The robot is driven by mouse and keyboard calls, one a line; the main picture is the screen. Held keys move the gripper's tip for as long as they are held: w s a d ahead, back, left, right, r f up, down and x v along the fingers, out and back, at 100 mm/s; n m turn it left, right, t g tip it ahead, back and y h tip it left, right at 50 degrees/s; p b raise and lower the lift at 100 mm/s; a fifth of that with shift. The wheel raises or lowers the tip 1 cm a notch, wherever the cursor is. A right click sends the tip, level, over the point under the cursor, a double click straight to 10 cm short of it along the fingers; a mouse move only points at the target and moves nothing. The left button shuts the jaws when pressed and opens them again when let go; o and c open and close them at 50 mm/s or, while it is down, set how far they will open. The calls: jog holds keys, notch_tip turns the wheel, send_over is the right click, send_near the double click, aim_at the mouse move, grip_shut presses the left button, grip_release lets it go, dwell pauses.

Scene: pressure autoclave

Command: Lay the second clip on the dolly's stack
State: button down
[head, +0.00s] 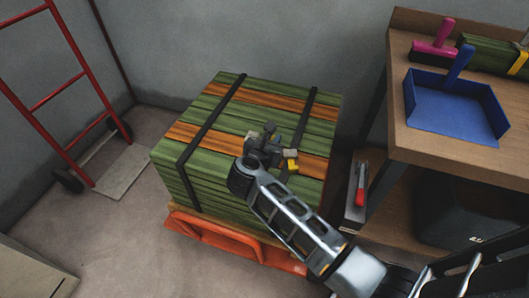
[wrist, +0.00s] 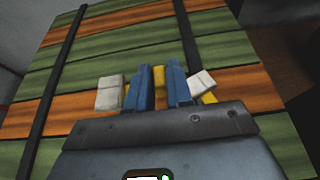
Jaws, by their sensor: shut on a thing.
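The dolly's stack (head: 200,155) is a block of green and orange boards with two dark straps, on the orange dolly (head: 225,240). It also fills much of the wrist view (wrist: 90,55). My gripper (head: 277,148) is over the right part of the stack's top, between the straps. In the wrist view its blue fingers (wrist: 158,88) are shut on a yellow clip (wrist: 158,76) with whitish blocks showing on both sides. The clip's yellow and pale end (head: 292,166) shows beside my gripper in the head view. I cannot tell whether it touches the boards. No separate clip is clearly visible.
A red hand truck (head: 62,95) stands at the left.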

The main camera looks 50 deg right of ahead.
jog(key=shift+w+a+f, duration=0.2)
jog(key=shift+w+f, duration=0.15)
jog(key=shift+w, duration=0.1)
jog(key=shift+w+a+f, duration=0.2)
jog(key=shift+w+f, duration=0.15)
jog(key=shift+w, duration=0.1)
jog(key=shift+f+b, duration=0.65)
jog(key=shift+f, duration=1.2)
jog(key=shift+f, duration=0.3)
jog(key=c, duration=1)
grip_release()
jog(key=shift+r, duration=0.1)
jog(key=shift+r, duration=0.25)
jog(key=p+v, duration=0.1)
jog(key=v, duration=1.1)
jog(key=shift+f, duration=0.1)
